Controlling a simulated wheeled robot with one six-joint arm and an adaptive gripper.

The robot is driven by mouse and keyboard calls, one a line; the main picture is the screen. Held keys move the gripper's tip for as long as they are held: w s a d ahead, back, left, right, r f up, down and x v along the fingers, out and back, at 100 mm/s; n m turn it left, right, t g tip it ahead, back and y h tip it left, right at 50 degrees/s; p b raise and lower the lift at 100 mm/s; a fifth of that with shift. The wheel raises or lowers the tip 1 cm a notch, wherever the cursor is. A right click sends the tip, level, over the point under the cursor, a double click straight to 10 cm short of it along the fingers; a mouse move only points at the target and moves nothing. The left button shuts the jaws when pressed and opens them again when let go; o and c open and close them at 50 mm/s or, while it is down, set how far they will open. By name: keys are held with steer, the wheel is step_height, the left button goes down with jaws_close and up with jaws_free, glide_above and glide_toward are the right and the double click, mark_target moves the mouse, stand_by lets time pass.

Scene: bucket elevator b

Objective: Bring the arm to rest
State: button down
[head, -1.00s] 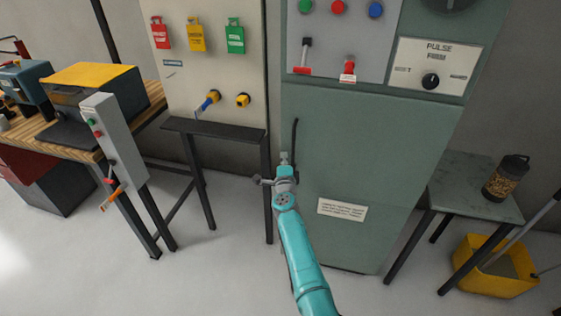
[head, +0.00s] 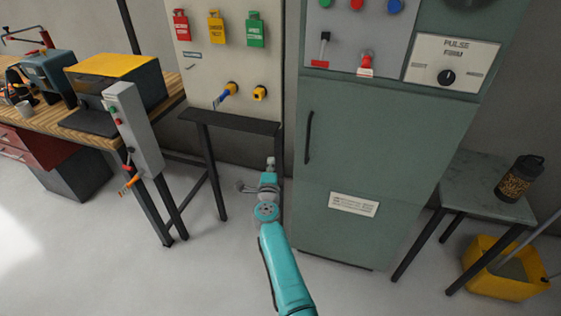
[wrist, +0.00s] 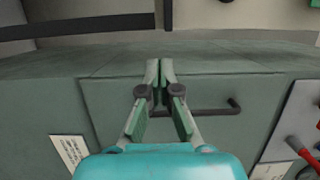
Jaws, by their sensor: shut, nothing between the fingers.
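My teal arm (head: 283,270) reaches up from the bottom middle of the head view. My gripper (head: 270,162) is at its end, small in that view, in front of the gap between the black stand and the green cabinet. In the wrist view my gripper (wrist: 159,68) has its two fingers together at the tips with nothing between them. Behind the fingers is the green cabinet door with its dark bar handle (wrist: 205,112). I cannot tell how far the fingers are from the door.
The green cabinet (head: 385,150) stands right of my arm. A black stand (head: 232,122) is below the tag panel (head: 232,65). A grey switch post (head: 133,125) and wooden bench (head: 45,115) are left. A side table (head: 487,190) and yellow bucket (head: 495,270) are right. Floor at left is clear.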

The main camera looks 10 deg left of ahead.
steer(key=s+d+f+n+h, duration=0.1)
steer(key=s+d+f+n, duration=0.2)
steer(key=s+d+f, duration=1.15)
steer(key=s+d+f+n+h, duration=0.15)
steer(key=s+d+n, duration=0.25)
steer(key=s+d, duration=1.1)
steer(key=s+d+r+n+g, duration=0.1)
steer(key=s+d+r+n, duration=0.15)
steer(key=s, duration=0.85)
steer(key=s+d+r+n, duration=0.15)
steer(key=s+d, duration=0.25)
steer(key=s, duration=0.7)
steer(key=s+d+r+n+g, duration=0.1)
steer(key=s+r+n, duration=0.1)
steer(key=s+r, duration=0.4)
steer(key=s+d+r+n+h, duration=0.1)
steer(key=s+r+n, duration=0.1)
steer(key=s+r, duration=0.5)
steer(key=s, duration=0.3)
steer(key=shift+d+r+n+g, duration=0.15)
steer(key=shift+d+n+g, duration=0.15)
steer(key=shift+d+g, duration=0.1)
